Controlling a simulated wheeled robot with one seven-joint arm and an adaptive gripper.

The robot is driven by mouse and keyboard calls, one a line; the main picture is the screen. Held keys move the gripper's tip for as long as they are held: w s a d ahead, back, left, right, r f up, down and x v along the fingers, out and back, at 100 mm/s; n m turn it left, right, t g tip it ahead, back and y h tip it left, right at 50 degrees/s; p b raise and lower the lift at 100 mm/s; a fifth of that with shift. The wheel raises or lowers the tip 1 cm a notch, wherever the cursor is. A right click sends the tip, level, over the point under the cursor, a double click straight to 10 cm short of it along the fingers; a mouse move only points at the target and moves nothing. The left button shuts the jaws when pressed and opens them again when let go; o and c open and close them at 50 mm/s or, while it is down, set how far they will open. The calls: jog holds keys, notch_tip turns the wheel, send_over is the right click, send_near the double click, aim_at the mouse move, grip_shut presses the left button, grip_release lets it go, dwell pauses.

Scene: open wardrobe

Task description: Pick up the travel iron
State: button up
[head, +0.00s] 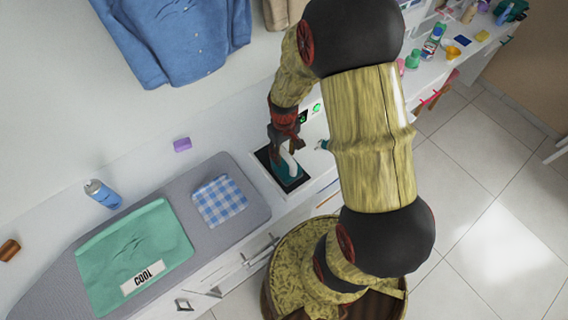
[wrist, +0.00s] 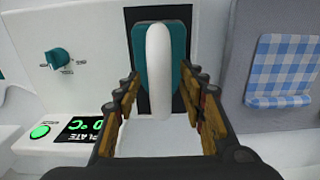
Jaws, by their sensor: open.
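The travel iron has a teal body and a white curved handle. In the head view the iron (head: 284,170) sits on a dark plate set in a white unit, partly hidden by my gripper (head: 284,150). In the wrist view the iron (wrist: 160,60) is in the upper middle, its white handle pointing towards me. My gripper (wrist: 160,105) is open, with one finger on each side of the handle's near part. I see gaps between the fingers and the handle; whether they touch lower down I cannot tell.
The white plate unit (wrist: 85,130) has a teal knob (wrist: 58,58), a lit green button and a display. To its left in the head view lies a grey ironing board (head: 250,208) with a checked cloth (head: 219,201) and a green garment (head: 135,255).

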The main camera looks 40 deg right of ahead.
jog(key=c, duration=0.3)
grip_shut()
dwell(0.4)
